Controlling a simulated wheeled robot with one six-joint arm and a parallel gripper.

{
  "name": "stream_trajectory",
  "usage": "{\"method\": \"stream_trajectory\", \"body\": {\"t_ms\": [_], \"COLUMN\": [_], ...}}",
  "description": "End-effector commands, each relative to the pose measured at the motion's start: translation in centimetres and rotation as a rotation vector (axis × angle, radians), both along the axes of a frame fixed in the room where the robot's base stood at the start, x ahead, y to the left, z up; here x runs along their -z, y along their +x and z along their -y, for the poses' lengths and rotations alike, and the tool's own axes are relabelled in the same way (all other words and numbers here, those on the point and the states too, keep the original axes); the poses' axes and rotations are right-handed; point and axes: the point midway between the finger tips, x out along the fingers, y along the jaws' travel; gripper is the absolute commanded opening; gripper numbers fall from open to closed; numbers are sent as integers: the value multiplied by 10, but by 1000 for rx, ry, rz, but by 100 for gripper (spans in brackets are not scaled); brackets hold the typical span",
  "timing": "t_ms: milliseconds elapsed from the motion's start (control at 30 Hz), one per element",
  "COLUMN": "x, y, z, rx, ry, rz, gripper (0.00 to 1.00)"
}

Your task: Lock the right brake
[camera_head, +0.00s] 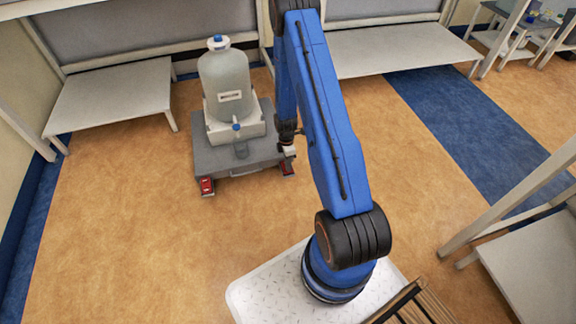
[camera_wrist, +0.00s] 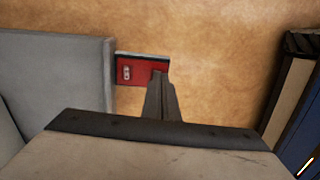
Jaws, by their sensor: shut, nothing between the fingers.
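The right brake (camera_head: 287,168) is a red pedal at the front right corner of the grey cart (camera_head: 207,158). In the wrist view, the red brake pedal (camera_wrist: 130,70) sticks out from the cart's grey edge (camera_wrist: 108,75), with a small pale marking on it. My gripper (camera_head: 289,151) is at the cart's right side, just above this brake. In the wrist view, my gripper (camera_wrist: 160,78) is shut and empty, and its fingertips overlap the pedal's right end. I cannot tell whether they touch it. The left brake (camera_head: 207,186) is a similar red pedal at the front left corner.
A large bottle (camera_head: 226,85) with a blue cap stands in a white holder on the cart. A low grey bench (camera_head: 110,92) is at the left, another bench (camera_head: 400,48) behind. The floor around the cart's front is clear.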

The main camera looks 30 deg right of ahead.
Motion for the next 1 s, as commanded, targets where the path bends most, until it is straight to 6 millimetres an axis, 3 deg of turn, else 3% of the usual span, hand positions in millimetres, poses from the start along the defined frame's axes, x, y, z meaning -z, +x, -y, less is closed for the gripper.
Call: {"method": "stream_trajectory", "body": {"t_ms": [100,1000], "x": [7,-1], "y": [-4,11], "z": [-1,3], "rx": [0,0], "ry": [0,0], "rz": [-1,-1], "gripper": [0,0]}}
